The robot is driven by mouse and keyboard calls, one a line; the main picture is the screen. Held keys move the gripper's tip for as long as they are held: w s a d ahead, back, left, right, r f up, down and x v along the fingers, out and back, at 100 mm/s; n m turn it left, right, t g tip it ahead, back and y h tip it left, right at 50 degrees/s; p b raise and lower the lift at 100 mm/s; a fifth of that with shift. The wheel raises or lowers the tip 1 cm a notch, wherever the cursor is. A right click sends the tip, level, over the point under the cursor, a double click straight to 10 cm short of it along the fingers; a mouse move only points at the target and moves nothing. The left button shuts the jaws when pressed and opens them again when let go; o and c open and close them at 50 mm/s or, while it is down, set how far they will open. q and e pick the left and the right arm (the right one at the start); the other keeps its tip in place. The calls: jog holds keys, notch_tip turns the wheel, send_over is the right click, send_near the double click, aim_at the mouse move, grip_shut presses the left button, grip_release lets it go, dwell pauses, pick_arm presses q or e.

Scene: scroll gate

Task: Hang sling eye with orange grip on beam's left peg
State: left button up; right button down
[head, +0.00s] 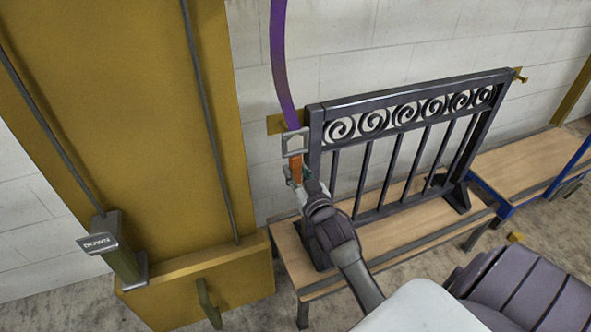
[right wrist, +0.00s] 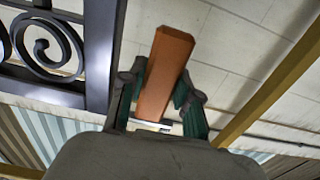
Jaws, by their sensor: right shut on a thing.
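A purple sling (head: 281,70) hangs from above the head view and ends in a grey square eye (head: 295,143) with an orange grip (head: 296,168) below it. My right gripper (head: 297,185) is shut on the orange grip, which stands between its fingers in the right wrist view (right wrist: 165,75). A brass peg (head: 275,123) sticks out left from the top rail of the dark scroll gate (head: 345,108). The eye is close beside and slightly below this peg in the picture; whether they touch, I cannot tell. My left gripper is not in view.
The gate stands on a wooden bench (head: 292,258), with another brass peg (head: 518,75) at its right end. A yellow column (head: 120,90) with a box marked DOWN (head: 118,252) stands at left. A second bench (head: 520,165) is at right.

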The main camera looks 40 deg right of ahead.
jog(key=shift+p+v, duration=0.75)
jog(key=shift+v, duration=0.6)
jog(key=shift+p+v, duration=0.4)
jog(key=shift+v, duration=0.75)
